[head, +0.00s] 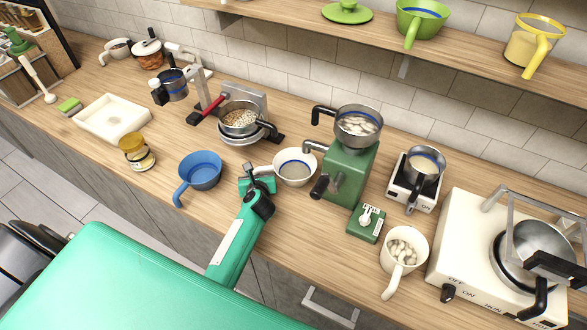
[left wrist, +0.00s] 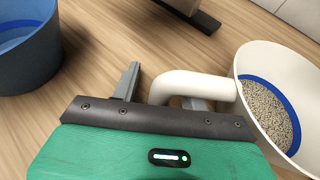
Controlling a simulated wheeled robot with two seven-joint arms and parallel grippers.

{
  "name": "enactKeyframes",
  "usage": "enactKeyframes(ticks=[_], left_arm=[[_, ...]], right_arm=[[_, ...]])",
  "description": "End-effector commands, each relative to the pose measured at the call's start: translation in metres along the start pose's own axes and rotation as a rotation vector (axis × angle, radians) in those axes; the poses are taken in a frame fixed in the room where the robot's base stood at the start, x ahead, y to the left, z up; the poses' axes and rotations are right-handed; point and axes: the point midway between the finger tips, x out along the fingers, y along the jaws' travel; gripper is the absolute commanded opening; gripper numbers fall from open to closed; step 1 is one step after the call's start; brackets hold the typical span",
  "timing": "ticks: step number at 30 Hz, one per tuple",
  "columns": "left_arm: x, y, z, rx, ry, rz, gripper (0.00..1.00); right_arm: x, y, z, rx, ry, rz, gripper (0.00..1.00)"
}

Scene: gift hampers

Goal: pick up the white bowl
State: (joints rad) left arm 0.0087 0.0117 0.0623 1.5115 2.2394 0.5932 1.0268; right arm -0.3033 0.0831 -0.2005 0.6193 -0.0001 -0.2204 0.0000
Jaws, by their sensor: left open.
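The white bowl (head: 294,180) stands on the counter to the left of the green grinder. It has a blue ring inside, grainy contents and a handle on its left side. In the left wrist view the white bowl (left wrist: 290,55) is at the right, and its curved handle reaches in between my fingers. My left gripper (head: 256,170) is open at the handle; it also shows in the left wrist view (left wrist: 160,90), one finger on each side of the handle's end. Contact cannot be told. My right gripper is not in view.
A blue handled bowl (head: 201,170) stands close to the left of my gripper. The green grinder (head: 347,172) is close to the right of the white bowl. Stacked bowls (head: 243,139) stand behind. A white mug (head: 404,258) and a stove (head: 470,245) are at the right.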

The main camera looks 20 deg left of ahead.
Motion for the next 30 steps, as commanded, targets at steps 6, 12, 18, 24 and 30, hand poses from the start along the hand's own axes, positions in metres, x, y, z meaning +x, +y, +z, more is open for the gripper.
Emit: enactKeyframes(ticks=[6,12,18,24,30], left_arm=[[0.000,0.000,0.000,0.000,0.000,0.000,0.11],[0.000,0.000,0.000,-0.001,0.000,0.000,0.00],[-0.001,0.000,0.001,-0.001,0.000,0.000,0.00],[-0.002,0.000,0.005,-0.002,-0.001,0.000,0.00],[-0.007,0.000,0.016,-0.001,-0.003,-0.001,0.00]], right_arm=[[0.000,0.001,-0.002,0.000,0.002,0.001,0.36],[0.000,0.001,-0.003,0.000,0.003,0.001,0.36],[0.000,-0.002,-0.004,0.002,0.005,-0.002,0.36],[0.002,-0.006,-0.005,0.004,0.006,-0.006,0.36],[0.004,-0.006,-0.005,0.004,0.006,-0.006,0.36]])
